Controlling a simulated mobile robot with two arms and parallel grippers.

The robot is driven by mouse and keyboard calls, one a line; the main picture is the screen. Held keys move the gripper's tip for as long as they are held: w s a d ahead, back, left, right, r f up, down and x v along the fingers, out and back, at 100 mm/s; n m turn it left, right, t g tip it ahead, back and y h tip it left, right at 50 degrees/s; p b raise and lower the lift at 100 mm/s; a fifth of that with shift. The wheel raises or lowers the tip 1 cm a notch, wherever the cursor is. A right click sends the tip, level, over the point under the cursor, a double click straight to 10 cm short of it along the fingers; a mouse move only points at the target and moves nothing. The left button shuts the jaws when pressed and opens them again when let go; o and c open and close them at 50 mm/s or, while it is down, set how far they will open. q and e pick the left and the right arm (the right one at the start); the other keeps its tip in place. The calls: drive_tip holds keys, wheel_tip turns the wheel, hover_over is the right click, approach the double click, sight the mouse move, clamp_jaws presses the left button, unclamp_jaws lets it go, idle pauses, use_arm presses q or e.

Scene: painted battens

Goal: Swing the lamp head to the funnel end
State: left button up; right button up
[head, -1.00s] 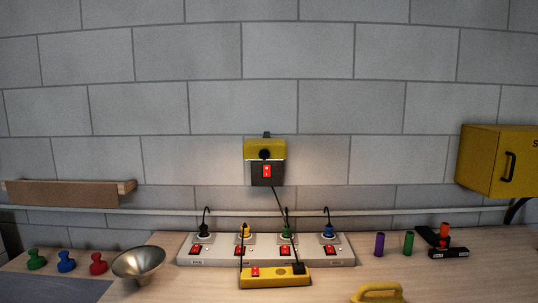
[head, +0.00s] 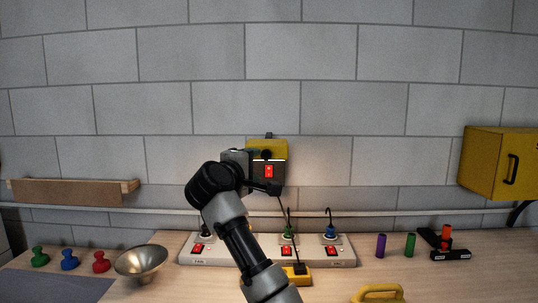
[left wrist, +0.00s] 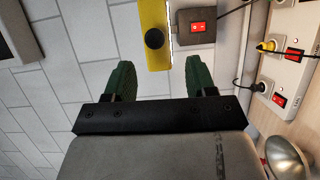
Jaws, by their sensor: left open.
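The lamp head (head: 279,146) is a yellow housing on the wall with a lit lower edge and a black round knob; a dark box with a red switch (head: 269,171) sits right below it. My left gripper (head: 262,173) is raised in front of the lamp and hides its left part in the head view. In the left wrist view my left gripper (left wrist: 159,68) is open and empty, its green fingers spread, with the yellow lamp head (left wrist: 153,55) beyond the gap. The metal funnel (head: 140,262) stands on the bench at left; it also shows in the left wrist view (left wrist: 288,156). My right gripper is not in view.
A long socket strip (head: 340,260) with plugs and red switches lies below the lamp, partly behind my arm. A yellow strip (head: 304,280) lies before it. A wooden shelf (head: 70,192) is at left, a yellow wall cabinet (head: 490,160) at right.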

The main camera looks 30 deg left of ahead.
sight(265, 155)
use_arm(q)
drive_tip(key=w+p, duration=0.1)
drive_tip(key=w, duration=0.2)
drive_tip(key=w+a+p, duration=0.1)
drive_tip(key=w, duration=0.2)
drive_tip(key=w+p, duration=0.1)
drive_tip(key=w, duration=0.3)
drive_tip(key=shift+a+r+p, duration=0.35)
drive_tip(key=shift+a, duration=0.05)
drive_tip(key=shift+w+a, duration=0.1)
drive_tip(key=shift+w, duration=0.25)
